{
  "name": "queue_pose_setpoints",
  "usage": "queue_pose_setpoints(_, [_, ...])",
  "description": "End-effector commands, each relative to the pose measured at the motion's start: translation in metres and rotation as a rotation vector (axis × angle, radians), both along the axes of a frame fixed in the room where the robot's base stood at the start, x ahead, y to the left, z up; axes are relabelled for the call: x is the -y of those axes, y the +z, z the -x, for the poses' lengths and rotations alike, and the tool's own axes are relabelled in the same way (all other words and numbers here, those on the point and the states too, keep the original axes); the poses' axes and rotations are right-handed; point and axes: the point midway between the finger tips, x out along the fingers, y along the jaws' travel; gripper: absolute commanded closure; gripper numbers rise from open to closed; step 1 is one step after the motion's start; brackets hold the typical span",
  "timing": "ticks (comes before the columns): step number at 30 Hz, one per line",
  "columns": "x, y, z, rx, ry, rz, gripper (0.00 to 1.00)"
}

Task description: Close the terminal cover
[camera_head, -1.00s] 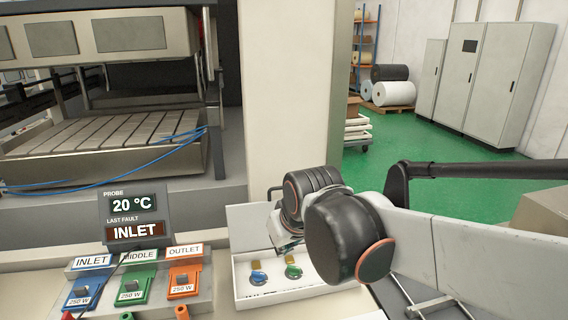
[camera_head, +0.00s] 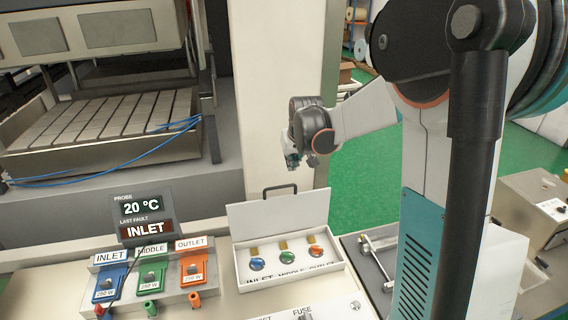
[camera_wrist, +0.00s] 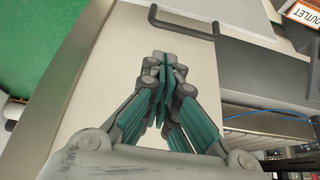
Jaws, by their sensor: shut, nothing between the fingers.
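The terminal cover (camera_head: 278,215) is a white lid with a dark handle (camera_head: 280,190) on its top edge. It stands open and upright at the back of a white terminal box (camera_head: 300,276). The box holds blue, green and orange round terminals. My gripper (camera_head: 292,162) is above and behind the cover, slightly right of the handle, and touches nothing. In the wrist view my gripper (camera_wrist: 168,62) is shut and empty, with its fingertips together. The handle (camera_wrist: 184,32) shows beyond the fingertips, apart from them.
A heater block with INLET, MIDDLE and OUTLET connectors (camera_head: 151,275) stands left of the box, below a probe display (camera_head: 142,216). A white machine column (camera_head: 275,90) rises behind the cover. A metal bracket (camera_head: 378,247) is at right.

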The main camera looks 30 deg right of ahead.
Motion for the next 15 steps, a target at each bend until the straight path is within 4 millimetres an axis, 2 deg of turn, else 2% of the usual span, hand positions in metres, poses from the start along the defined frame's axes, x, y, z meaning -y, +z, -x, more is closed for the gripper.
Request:
queue_pose_setpoints(5, [0.001, -0.015, -0.008, 0.000, 0.000, 0.000, 1.00])
queue_pose_setpoints(15, [0.006, -0.061, -0.032, 0.000, 0.000, 0.000, 1.00])
